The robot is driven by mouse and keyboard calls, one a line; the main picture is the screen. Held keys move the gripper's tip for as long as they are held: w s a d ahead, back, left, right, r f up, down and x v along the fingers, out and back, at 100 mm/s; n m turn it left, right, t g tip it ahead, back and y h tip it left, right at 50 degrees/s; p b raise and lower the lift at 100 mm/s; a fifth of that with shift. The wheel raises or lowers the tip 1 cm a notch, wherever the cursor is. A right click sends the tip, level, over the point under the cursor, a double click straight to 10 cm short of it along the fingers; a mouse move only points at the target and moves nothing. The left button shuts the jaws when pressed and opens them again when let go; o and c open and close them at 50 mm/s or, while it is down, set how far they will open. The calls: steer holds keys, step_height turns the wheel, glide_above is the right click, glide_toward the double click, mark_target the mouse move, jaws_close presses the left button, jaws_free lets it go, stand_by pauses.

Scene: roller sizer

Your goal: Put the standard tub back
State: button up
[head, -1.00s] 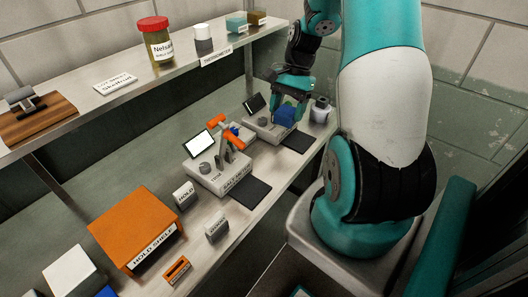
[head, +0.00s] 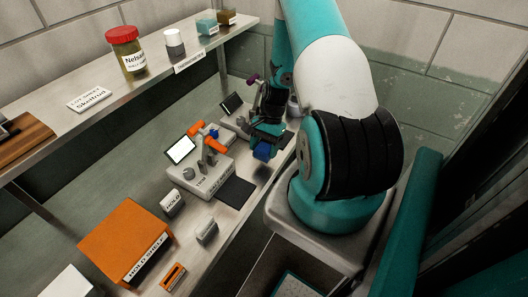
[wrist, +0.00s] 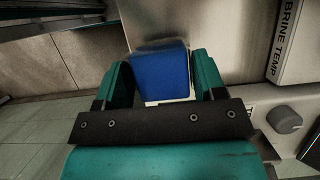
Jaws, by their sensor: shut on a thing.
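My gripper (head: 266,142) is shut on a blue tub (head: 265,152) near the front edge of the lower bench. In the wrist view, the blue tub (wrist: 160,75) sits between the two teal fingers, its smooth blue face towards the camera. I cannot read any label on it, so I cannot tell by name whether it is the standard tub. In the head view, my gripper covers most of the tub. The held tub is right of the tester with an orange handle (head: 205,160) and its dark pad (head: 236,192).
A second device with a dark screen (head: 232,104) stands behind my gripper. The upper shelf (head: 105,112) carries a red-lidded jar (head: 127,49). A box lettered BRINE TEMP (wrist: 294,40) is close by on the right.

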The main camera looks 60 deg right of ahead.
mark_target(264, 151)
steer(key=shift+f+p, duration=0.4)
steer(key=shift+f, duration=1.25)
steer(key=shift+f, duration=0.15)
steer(key=o, duration=1.1)
steer(key=shift+c, duration=0.2)
